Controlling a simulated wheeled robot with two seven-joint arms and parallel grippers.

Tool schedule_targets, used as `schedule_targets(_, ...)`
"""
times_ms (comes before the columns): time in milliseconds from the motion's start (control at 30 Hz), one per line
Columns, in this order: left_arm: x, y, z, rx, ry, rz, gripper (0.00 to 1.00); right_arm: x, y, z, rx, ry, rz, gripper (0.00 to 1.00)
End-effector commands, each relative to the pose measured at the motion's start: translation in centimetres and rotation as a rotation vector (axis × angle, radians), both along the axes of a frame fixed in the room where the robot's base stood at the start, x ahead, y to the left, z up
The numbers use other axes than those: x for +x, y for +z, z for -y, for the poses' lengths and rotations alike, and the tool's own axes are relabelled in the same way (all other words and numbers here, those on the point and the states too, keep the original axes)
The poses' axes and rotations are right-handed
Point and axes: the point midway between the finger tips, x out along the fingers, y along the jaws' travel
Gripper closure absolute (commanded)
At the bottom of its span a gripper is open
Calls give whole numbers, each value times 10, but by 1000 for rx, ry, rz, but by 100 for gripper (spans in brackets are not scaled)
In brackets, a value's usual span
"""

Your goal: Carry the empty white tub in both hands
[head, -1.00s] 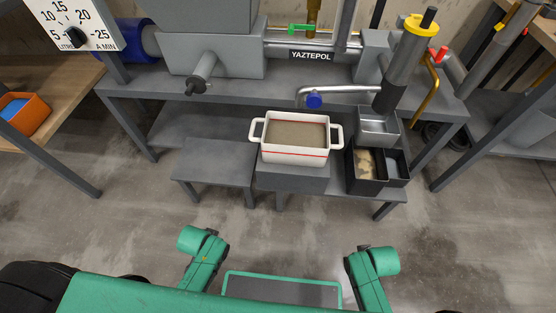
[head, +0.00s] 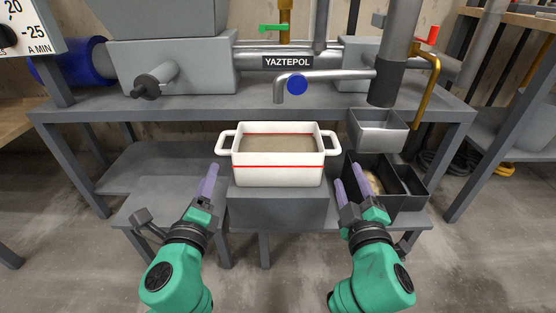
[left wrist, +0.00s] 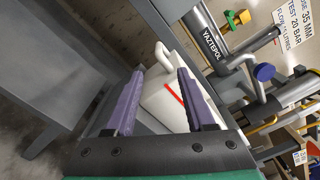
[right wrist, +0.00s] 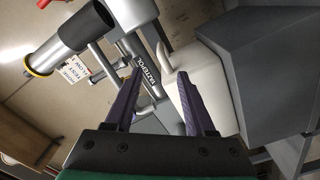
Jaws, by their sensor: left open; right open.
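The white tub (head: 278,172) with a red line stands upright on a dark grey block (head: 278,207). A flat grey-brown surface shows inside it; I cannot tell whether this is a filling or the bottom. Its two loop handles stick out left (head: 224,143) and right (head: 331,143). My left gripper (head: 209,182) is open, in front of and below the left handle, apart from it. My right gripper (head: 350,183) is open, in front of and below the right handle. The tub also shows beyond the fingers in the left wrist view (left wrist: 165,100) and right wrist view (right wrist: 208,85).
A grey pipe with a blue cap (head: 297,84) hangs over the bench behind the tub. A metal tray (head: 378,133) and dark bins (head: 407,190) stand close to the right, near my right gripper. A low grey table (head: 150,205) is at the left.

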Motion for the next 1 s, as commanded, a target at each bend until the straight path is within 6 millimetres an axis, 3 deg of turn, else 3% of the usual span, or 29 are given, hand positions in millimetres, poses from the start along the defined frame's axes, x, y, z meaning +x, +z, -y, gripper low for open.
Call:
schedule_targets(267,17,0,-1,-4,4,-1,45,17,0,0,1,-2,0,45)
schedule_targets(800,123,0,-1,-7,7,-3,45,123,-1,1,4,-4,-5,45)
schedule_targets(1000,144,-1,-1,-8,5,-4,45,144,-1,1,4,-4,-5,45)
